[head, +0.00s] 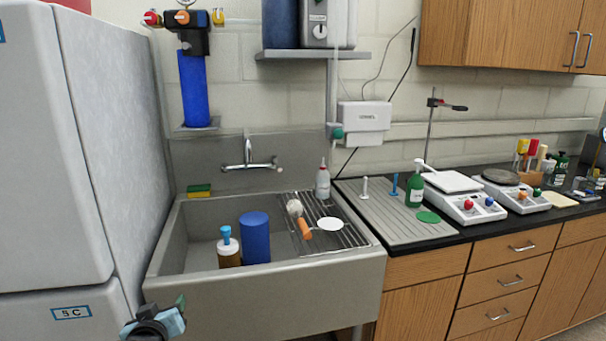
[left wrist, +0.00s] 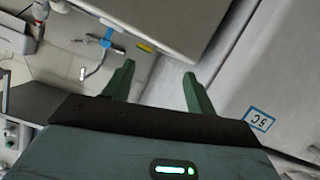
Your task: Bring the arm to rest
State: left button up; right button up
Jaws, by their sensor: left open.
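My left gripper (head: 178,308) shows at the bottom left of the head view, in front of the sink's left front corner and beside the white cabinet. In the left wrist view its two green fingers (left wrist: 158,88) stand wide apart with nothing between them. It is open and empty, and it touches nothing that I can see. My right gripper is not in either view.
A grey sink (head: 265,284) holds a blue cylinder (head: 255,238) and a brown bottle (head: 228,252). A white cabinet (head: 60,150) stands close on the left. A black counter (head: 450,238) with hotplates runs right. Wooden drawers (head: 505,282) lie below it.

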pick_arm(q)
jog(key=s+d+f+m+g+h, duration=0.2)
jog(key=s+d+f+m, duration=0.2)
jog(key=s+f, duration=1.1)
jog(key=s+d+f+m+h, duration=0.1)
jog(key=s+d+f, duration=0.1)
jog(key=s, duration=0.4)
jog(key=s+d+f+m+g+h, duration=0.1)
jog(key=s+d+f, duration=0.1)
jog(key=s+f, duration=0.3)
jog(key=s+d+f+m+g+h, duration=0.1)
jog(key=s+d+f, duration=0.1)
jog(key=s, duration=0.7)
jog(key=shift+f+m, duration=0.4)
jog(key=shift+f, duration=0.45)
